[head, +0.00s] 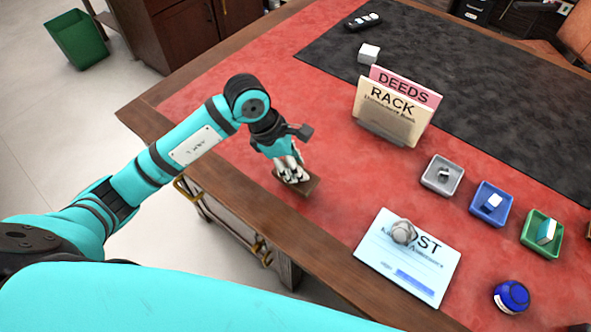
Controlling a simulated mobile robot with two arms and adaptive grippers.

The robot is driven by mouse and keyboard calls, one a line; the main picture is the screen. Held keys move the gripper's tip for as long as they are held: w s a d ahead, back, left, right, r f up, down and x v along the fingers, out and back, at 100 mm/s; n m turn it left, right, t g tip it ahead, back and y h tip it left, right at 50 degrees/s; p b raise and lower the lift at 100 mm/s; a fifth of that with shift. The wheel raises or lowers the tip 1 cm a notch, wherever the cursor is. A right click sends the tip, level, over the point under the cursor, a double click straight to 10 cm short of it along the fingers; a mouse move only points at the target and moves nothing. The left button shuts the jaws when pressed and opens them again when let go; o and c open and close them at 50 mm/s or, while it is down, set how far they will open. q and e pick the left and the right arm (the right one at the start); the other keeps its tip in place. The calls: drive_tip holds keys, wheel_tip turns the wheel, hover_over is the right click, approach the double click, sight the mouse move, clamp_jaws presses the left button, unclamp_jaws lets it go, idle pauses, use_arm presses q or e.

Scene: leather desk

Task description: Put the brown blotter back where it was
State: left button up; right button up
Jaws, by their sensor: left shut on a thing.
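The brown blotter (310,188) is a small dark brown block at the left part of the red leather desk top. My left gripper (293,174) is shut on it from above, and the fingers cover much of it. The blotter is low over the red leather; I cannot tell whether it touches. My right gripper is not in view.
A rack (383,137) holds cards reading DEEDS and RACK. Grey (428,184), blue (479,210) and green (531,243) trays hold small items. A round stone-like object (403,232) lies on a pale POST sheet (380,262), near a blue jar (511,297). Red leather between blotter and rack is clear.

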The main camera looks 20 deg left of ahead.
use_arm(q)
wheel_tip(320, 180, down, 3)
drive_tip(key=shift+s+p, duration=0.1)
drive_tip(key=shift+p, duration=0.3)
drive_tip(key=shift+f, duration=0.1)
drive_tip(key=shift+f, duration=0.15)
drive_tip(key=o, duration=1)
